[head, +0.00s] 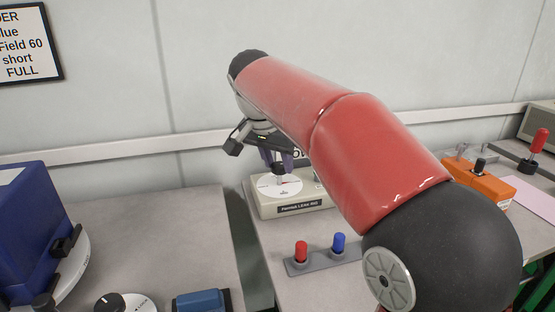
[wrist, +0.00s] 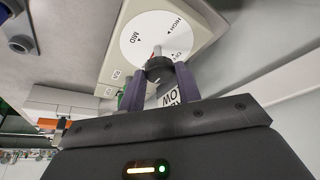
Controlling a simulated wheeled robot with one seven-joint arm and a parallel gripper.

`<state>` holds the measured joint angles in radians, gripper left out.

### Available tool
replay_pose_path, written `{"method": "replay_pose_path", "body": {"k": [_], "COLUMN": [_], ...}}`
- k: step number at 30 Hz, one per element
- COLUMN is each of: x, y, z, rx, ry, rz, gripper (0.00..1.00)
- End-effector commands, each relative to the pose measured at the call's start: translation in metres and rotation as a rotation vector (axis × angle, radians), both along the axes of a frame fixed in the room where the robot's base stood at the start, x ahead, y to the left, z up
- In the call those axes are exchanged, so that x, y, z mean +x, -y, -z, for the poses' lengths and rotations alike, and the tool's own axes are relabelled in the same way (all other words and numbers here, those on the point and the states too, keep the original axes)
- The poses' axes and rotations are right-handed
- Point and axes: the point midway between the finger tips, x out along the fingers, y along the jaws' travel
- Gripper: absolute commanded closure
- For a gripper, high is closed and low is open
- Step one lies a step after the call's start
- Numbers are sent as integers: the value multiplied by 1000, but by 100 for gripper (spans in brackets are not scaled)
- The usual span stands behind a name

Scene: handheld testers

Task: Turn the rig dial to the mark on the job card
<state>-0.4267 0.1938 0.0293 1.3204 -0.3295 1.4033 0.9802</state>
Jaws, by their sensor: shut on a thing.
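The rig (head: 292,206) is a cream box with a lens rig label on its front. Its white round dial (head: 279,190) has a dark knob in the middle. In the wrist view the dial (wrist: 135,42) shows MID and HIGH, with another word partly hidden near the knob (wrist: 159,69). A small red mark shows beside the knob. My gripper (head: 278,163) points down over the dial, its two purple-grey fingers shut on the knob; it also shows in the wrist view (wrist: 160,80).
A strip with a red peg (head: 301,250) and a blue peg (head: 339,243) lies in front of the rig. An orange box (head: 482,188) stands right, a blue device (head: 30,220) left. A gap (head: 250,260) separates the two benches. My red arm hides the middle.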

Motion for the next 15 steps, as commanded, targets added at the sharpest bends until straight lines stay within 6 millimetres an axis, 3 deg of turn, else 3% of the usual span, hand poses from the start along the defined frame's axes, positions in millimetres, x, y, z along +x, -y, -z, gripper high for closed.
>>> {"method": "replay_pose_path", "body": {"k": [2, 3, 7, 15], "x": [0, 0, 0, 0], "y": [0, 0, 0, 0], "z": [0, 0, 0, -1], "rx": [0, 0, 0, 0], "ry": [0, 0, 0, 0], "rz": [-1, -1, -1, -1], "gripper": [89, 61, 45, 45]}}
